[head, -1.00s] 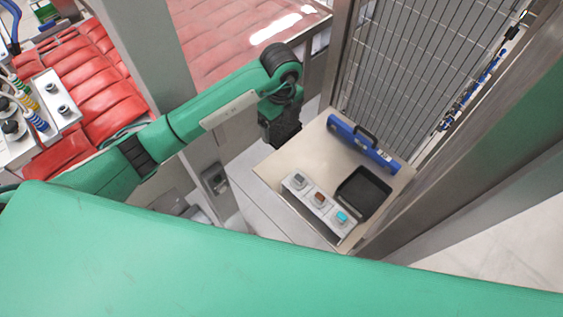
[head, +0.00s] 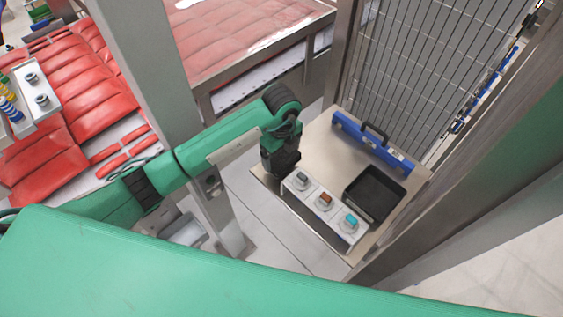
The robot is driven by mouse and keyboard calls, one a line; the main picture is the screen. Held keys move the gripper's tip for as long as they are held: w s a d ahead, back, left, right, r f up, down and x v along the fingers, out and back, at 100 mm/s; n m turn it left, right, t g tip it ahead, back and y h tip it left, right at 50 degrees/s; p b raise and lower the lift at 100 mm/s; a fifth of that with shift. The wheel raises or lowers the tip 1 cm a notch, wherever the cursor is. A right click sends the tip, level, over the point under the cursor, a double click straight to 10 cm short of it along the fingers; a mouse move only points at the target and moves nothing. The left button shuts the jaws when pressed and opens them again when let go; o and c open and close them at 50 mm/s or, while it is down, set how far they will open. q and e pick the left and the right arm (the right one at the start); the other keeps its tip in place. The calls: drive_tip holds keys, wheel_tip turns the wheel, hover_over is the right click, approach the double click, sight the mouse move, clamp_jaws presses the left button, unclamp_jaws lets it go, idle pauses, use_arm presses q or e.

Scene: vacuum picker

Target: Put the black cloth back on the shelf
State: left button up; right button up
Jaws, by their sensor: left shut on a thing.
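My left gripper (head: 280,166) is dark and points down at the left edge of the beige shelf (head: 323,138), close beside the end of a white switch box. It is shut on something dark. I take this to be the black cloth, but its outline cannot be told apart from the black gripper. A flat black tray-like thing (head: 374,194) lies on the shelf at the right, apart from the gripper. My right gripper is not in view.
The white switch box (head: 325,207) with several knobs runs along the shelf's front edge. A blue tool with a black handle (head: 372,143) lies at the back, before a wire mesh fence (head: 407,75). A grey post (head: 160,75) stands left. Red padded packs (head: 75,85) lie beyond.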

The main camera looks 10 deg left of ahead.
sight(281, 156)
use_arm(q)
drive_tip(key=shift+f+b, duration=0.7)
drive_tip(key=shift+f, duration=0.8)
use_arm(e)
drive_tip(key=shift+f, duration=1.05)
use_arm(q)
drive_tip(key=shift+f, duration=0.2)
drive_tip(key=o, duration=0.6)
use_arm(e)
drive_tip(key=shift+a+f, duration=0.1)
use_arm(q)
drive_tip(key=shift+r+p, duration=0.45)
drive_tip(key=shift+r, duration=0.3)
wheel_tip(281, 156, up, 11)
drive_tip(key=p, duration=0.7)
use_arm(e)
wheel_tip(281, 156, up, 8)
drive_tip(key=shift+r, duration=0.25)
